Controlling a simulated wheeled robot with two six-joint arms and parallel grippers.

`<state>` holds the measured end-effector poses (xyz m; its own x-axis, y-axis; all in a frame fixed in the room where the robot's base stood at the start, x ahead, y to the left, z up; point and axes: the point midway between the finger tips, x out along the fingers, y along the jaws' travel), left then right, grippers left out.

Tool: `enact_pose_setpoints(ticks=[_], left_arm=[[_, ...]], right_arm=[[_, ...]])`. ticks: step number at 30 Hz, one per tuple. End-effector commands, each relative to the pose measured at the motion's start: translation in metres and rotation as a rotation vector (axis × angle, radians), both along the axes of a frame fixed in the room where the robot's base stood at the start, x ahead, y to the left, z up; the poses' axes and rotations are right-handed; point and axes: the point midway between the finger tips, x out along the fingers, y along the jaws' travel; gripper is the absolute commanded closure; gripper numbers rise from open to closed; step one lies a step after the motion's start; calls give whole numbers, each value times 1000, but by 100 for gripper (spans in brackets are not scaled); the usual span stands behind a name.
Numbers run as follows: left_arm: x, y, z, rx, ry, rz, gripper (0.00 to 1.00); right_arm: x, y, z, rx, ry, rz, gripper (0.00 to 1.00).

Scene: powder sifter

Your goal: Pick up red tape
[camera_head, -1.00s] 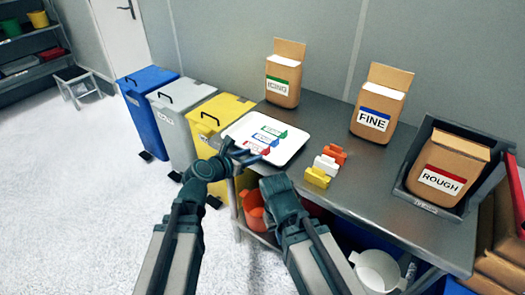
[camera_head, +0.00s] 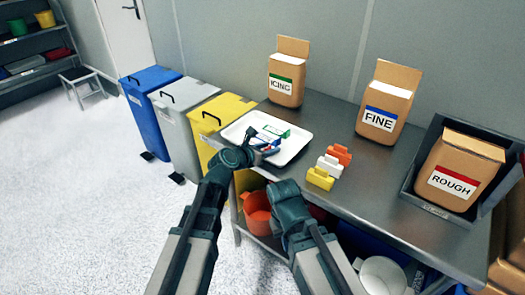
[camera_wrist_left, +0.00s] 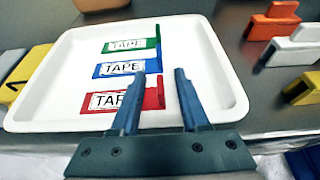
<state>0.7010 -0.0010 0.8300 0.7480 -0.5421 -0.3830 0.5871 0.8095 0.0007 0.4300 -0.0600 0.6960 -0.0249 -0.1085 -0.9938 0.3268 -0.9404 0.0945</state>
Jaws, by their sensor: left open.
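The red tape (camera_wrist_left: 152,99) lies nearest my left gripper in the white tray (camera_wrist_left: 212,75), with a white "TAPE" label partly hidden by a finger. The blue tape (camera_wrist_left: 125,68) and the green tape (camera_wrist_left: 130,46) lie behind it in a row. My left gripper (camera_wrist_left: 160,78) is open, its fingers reaching over the tray's near edge on either side of the red tape's right end. In the head view the left gripper (camera_head: 265,147) covers most of the red tape. My right arm shows in the head view, but its fingertips do not.
Orange (camera_head: 338,153), white (camera_head: 329,166) and yellow (camera_head: 320,178) clips stand right of the tray. ICING (camera_head: 287,85), FINE (camera_head: 380,118) and ROUGH (camera_head: 452,184) boxes stand on the metal table. Blue, grey and yellow bins stand left of it.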

Motion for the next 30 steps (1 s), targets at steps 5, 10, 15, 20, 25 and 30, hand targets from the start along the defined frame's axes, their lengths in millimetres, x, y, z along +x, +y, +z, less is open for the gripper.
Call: enact_pose_setpoints(ticks=[5,10,15,20,25,30], left_arm=[[-1,0,1,0,0,0,60],[-1,0,1,0,0,0,91],[-1,0,1,0,0,0,100],[-1,0,1,0,0,0,100],[-1,1,1,0,0,0,100],[0,2,7,-1,1,0,100]], right_arm=[[0,0,1,0,0,0,100],[0,0,1,0,0,0,100],[0,0,1,0,0,0,100],[0,0,1,0,0,0,100],[0,0,1,0,0,0,100],[0,0,7,0,0,0,100]])
